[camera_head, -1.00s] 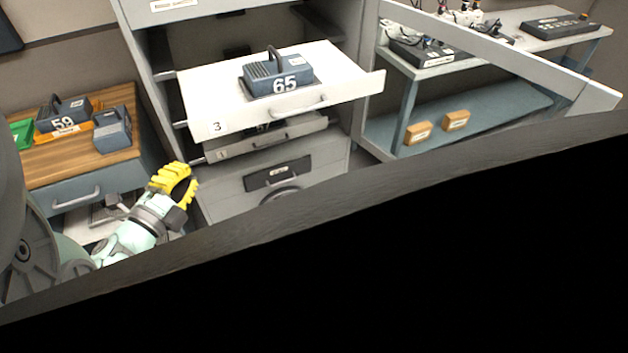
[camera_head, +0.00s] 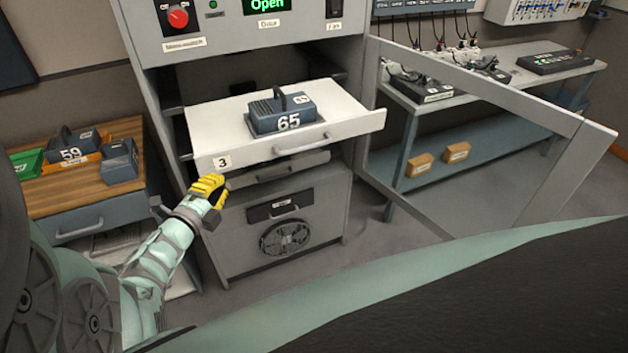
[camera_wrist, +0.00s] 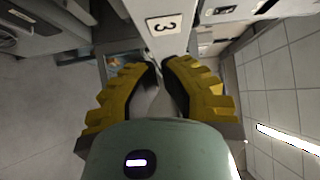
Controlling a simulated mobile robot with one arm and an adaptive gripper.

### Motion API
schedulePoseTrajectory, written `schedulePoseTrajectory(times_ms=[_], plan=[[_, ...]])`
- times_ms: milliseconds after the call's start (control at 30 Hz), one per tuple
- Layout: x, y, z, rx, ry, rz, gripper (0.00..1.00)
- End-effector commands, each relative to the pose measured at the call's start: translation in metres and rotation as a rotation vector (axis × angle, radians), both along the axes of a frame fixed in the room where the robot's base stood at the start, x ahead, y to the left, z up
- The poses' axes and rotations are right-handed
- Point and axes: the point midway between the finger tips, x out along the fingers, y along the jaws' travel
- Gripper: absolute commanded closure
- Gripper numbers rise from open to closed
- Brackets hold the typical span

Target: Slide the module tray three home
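Module tray three (camera_head: 345,113), a white drawer with a front label "3", stands pulled out of the grey cabinet and carries a dark blue module (camera_head: 283,112) marked 65. The tray front with its "3" label (camera_wrist: 164,24) also shows in the wrist view, just beyond the fingertips. My gripper (camera_head: 218,186) has yellow ribbed fingers and is just below and in front of the tray's left front corner. In the wrist view my gripper (camera_wrist: 162,66) has its fingertips drawn nearly together, with nothing seen held. Whether they touch the tray is unclear.
A lower drawer (camera_head: 312,160) sits slightly out under tray three. The cabinet door (camera_head: 500,92) is swung open to the right. A wooden-topped bench (camera_head: 60,197) with modules stands left; a shelf unit (camera_head: 480,136) stands right. A display at the top reads "Open".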

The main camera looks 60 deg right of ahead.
Motion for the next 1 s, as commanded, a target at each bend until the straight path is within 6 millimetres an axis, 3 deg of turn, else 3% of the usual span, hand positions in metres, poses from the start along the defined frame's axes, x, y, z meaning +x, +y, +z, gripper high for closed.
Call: schedulePoseTrajectory(times_ms=[500,1000], plan=[[0.029,-0.016,0.0,-0.001,-0.001,0.002,1.0],[0.034,-0.018,0.0,0.001,0.0,0.002,1.0]])
